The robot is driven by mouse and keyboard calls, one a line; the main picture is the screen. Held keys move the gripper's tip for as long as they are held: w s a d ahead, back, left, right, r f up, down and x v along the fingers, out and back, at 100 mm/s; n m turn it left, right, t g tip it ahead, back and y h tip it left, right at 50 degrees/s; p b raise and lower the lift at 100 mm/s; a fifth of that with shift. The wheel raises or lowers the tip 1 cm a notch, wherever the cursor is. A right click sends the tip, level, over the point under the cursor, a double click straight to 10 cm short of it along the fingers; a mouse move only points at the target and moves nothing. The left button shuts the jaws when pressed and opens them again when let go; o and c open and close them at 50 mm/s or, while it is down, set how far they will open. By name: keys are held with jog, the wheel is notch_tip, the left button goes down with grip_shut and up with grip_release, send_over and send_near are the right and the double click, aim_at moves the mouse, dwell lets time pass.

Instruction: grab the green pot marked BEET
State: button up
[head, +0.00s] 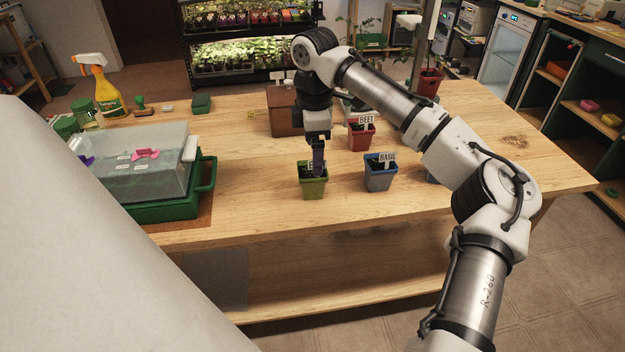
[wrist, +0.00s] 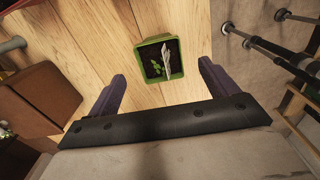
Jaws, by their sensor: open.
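A green pot (head: 313,187) stands upright near the front edge of the wooden table. Its label is mostly hidden behind my gripper, so I cannot read the word in full. In the wrist view the green pot (wrist: 178,72) lies beyond the fingertips, with dark soil, a small seedling and a white label seen edge-on. My gripper (head: 318,165) points down over this pot. In the wrist view my gripper (wrist: 160,82) has its two fingers wide apart, with nothing between them. A red pot (head: 361,136) behind and to the right carries a label reading BEET.
A blue-grey pot (head: 380,178) marked BASIL stands to the right of the green pot. A brown box (head: 283,112) stands behind it. A green propagator tray (head: 208,178) with a clear lid is at the left. Bare table lies between the tray and the green pot.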

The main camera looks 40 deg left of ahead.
aim_at(314, 178)
notch_tip(314, 178, down, 9)
jog(key=shift+r+p, duration=0.1)
jog(key=shift+p, duration=0.45)
jog(key=shift+c, duration=0.4)
jog(key=c, duration=1.1)
jog(key=shift+o, duration=0.2)
jog(key=shift+r, duration=0.1)
